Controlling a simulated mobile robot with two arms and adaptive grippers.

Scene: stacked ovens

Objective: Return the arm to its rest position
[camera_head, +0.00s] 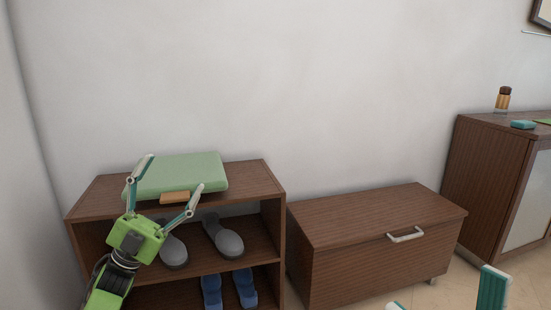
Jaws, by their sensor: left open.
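My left gripper (174,173) is bright green with teal and white fingers. It is open and empty, its fingers spread in front of the top of a brown shoe shelf (258,180). A pale green case (186,172) lies on that top, partly hidden behind one finger. A small orange-brown block (174,197) shows at the case's front edge, between the fingers. At the bottom right, two teal and white fingertips of my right gripper (445,288) show wide apart with nothing seen between them; the rest is out of frame.
Grey shoes (223,238) and blue shoes (245,288) stand on the lower shelves. A brown chest (375,215) with a white handle is to the right. Further right, a cabinet (488,170) bears a brush (503,99) and a teal item (523,125).

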